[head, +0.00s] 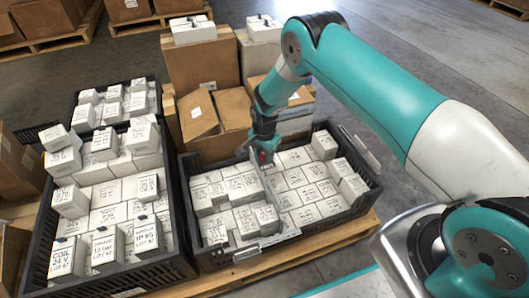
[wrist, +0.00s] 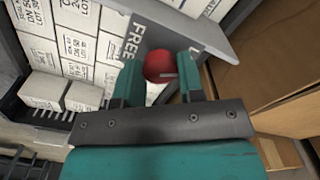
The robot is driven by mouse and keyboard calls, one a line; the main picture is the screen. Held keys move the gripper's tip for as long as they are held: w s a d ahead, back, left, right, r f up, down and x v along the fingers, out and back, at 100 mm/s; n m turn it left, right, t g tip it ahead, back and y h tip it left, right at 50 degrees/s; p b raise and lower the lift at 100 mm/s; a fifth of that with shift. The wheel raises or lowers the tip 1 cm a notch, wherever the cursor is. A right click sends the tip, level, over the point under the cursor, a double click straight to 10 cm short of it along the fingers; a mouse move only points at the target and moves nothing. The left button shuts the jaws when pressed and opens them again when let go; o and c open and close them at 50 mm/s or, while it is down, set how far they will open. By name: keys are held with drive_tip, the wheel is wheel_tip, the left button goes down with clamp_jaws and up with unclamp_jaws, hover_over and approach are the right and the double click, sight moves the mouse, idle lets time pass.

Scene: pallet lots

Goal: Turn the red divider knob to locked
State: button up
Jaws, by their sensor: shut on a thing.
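The red knob (wrist: 160,65) sits between the two fingers of my gripper (wrist: 159,76) in the wrist view, and the gripper is shut on it. The word FREE (wrist: 136,38) is printed on the grey plate left of the knob. Lettering to the right of the knob is mostly hidden by a finger. I cannot tell which way the knob points.
White labelled boxes (head: 245,185) fill both sides of the divider. A left black crate (head: 185,262) holds more white boxes, stacked above its rim. Cardboard boxes (head: 200,65) stand close behind my gripper. Open floor (head: 440,50) lies at the upper right.

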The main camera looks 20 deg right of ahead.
drive_tip(key=shift+w+d, duration=0.1)
drive_tip(key=shift+w, duration=0.05)
drive_tip(key=o, duration=0.9)
drive_tip(key=shift+r, duration=0.1)
wheel_tip(320, 180, up, 17)
drive_tip(key=p, duration=0.5)
drive_tip(key=shift+r, duration=0.15)
